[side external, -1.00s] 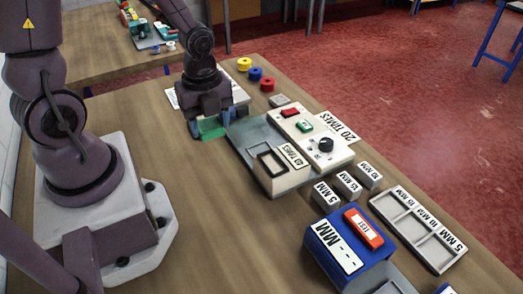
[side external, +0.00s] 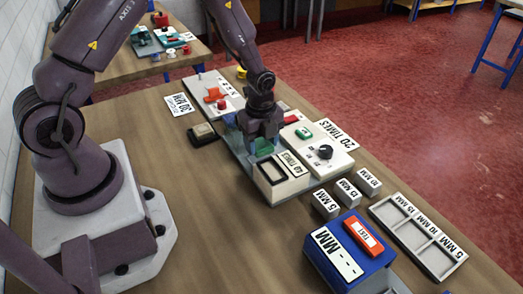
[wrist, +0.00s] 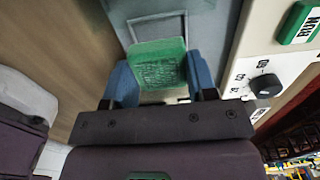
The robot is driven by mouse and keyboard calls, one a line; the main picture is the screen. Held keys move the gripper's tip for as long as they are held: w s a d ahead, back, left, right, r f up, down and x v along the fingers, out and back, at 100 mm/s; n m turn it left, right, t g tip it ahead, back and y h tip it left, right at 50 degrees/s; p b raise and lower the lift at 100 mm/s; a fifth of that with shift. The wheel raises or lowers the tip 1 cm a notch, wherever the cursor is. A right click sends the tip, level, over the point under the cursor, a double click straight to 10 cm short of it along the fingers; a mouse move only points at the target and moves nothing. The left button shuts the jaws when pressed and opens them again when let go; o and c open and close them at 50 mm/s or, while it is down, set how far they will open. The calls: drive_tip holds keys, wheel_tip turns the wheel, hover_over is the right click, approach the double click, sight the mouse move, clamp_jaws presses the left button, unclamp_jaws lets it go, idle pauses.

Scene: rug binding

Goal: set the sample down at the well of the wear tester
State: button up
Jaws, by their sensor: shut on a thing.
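My gripper (side external: 263,148) is shut on the green sample (side external: 264,147). In the wrist view the sample (wrist: 158,65) sits between the blue fingers, over the grey plate (wrist: 205,12) of the wear tester. The wear tester (side external: 325,160) is a pale unit with a black knob (side external: 325,152) and a green button (side external: 303,133). A dark-rimmed rectangular well (side external: 267,175) is in its front block, beside a "40 TIMES" label. My gripper is just behind this well in the side view. The exact height of the sample above the tester is unclear.
Several small white blocks (side external: 325,204) and a divided tray (side external: 418,238) lie at the right. A blue box (side external: 350,265) stands in front. A small dark-edged block (side external: 203,132) and a white device with red parts (side external: 218,97) lie behind.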

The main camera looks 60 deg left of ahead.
sight(261, 143)
drive_tip(key=shift+f, duration=1.6)
drive_tip(key=shift+f, duration=0.25)
drive_tip(key=shift+w+f, duration=0.1)
drive_tip(key=shift+f, duration=0.3)
drive_tip(key=o, duration=0.8)
drive_tip(key=shift+o, duration=0.6)
wheel_tip(261, 143, up, 14)
drive_tip(key=shift+f, duration=0.25)
drive_tip(key=s+d+r+n+t, duration=0.2)
drive_tip(key=s+r+n, duration=0.6)
drive_tip(key=r+n, duration=0.1)
drive_tip(key=s+d+r+n+t, duration=0.3)
drive_tip(key=s+r+n, duration=0.6)
drive_tip(key=r, duration=0.3)
drive_tip(key=shift+s+d+t, duration=0.25)
drive_tip(key=shift+t, duration=0.05)
